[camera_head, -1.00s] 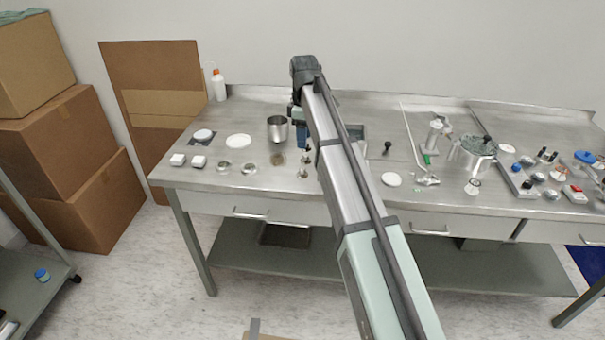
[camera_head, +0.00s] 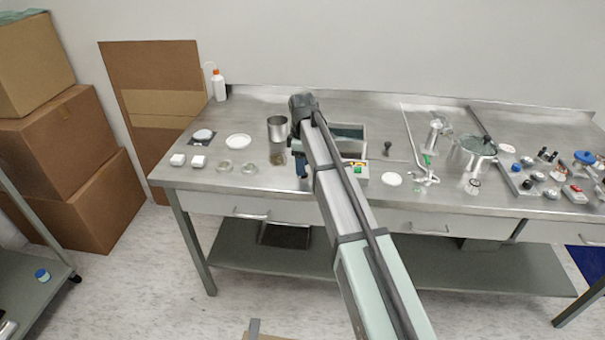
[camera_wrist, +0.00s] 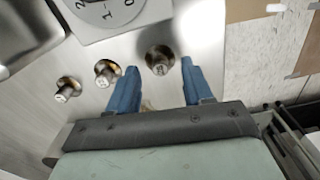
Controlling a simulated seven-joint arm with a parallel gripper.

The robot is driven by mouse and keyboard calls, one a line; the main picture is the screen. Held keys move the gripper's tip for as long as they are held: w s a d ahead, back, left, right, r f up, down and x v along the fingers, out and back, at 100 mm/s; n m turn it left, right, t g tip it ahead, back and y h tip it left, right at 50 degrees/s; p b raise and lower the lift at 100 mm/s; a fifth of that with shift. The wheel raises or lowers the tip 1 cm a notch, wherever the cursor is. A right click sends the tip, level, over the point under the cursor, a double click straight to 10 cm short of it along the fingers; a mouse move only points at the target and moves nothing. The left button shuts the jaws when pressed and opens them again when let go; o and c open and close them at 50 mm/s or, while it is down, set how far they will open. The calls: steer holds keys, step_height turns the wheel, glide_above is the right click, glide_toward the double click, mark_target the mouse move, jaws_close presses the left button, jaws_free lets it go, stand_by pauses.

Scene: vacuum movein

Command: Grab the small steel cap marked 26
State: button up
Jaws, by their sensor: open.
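Several small steel caps show in the wrist view: one at the left (camera_wrist: 67,88), one in the middle (camera_wrist: 107,72) and one at the right (camera_wrist: 160,58). Each has small dark marks on its face, too small to read surely. My gripper (camera_wrist: 160,66) is open, with its two blue fingers on either side of the right cap, and holds nothing. I cannot tell how far its tips are above the bench. In the head view my gripper (camera_head: 301,168) is low over the front of the bench, partly behind my arm, and the caps are hidden there.
A steel cup (camera_head: 277,129), a white dish (camera_head: 238,142) and glass dishes lie left on the steel bench (camera_head: 215,120). A grey box (camera_head: 362,148) is behind my arm. The bench edge is near.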

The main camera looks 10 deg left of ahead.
steer(key=shift+f, duration=0.7)
jaws_close()
